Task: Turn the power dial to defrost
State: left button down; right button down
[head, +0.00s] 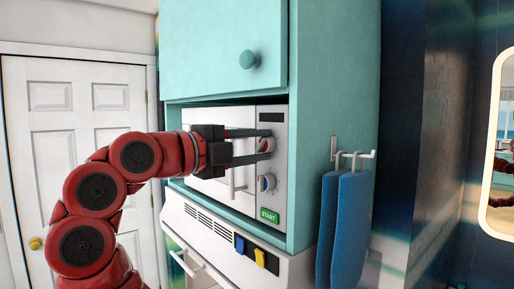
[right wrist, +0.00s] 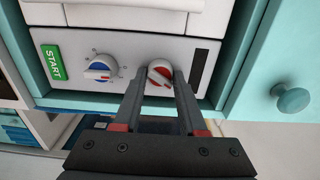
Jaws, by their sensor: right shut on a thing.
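A white microwave (head: 220,117) sits in a teal cabinet. Its panel has an upper dial with red (head: 265,145), also in the right wrist view (right wrist: 160,72), and a lower dial with blue and red (head: 266,183), also there (right wrist: 98,69). I cannot read which is the power dial or any defrost mark. My right gripper (head: 268,145) has its two dark fingers on either side of the upper red dial, shut on it; the right wrist view shows the fingers (right wrist: 160,82) flanking it. The red dial's white bar lies tilted. My left gripper is not in view.
A green START button (head: 269,215) is below the dials and a dark display (head: 271,117) above. The microwave door handle (head: 234,186) stands left of the panel. A teal cabinet door with a knob (head: 249,60) is above. Blue towels (head: 345,225) hang at right.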

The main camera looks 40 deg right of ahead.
jog(key=n, duration=0.5)
jog(key=shift+n, duration=0.4)
dwell(0.4)
jog(key=shift+c, duration=2.3)
grip_release()
jog(key=shift+a+b, duration=0.1)
jog(key=shift+b, duration=0.2)
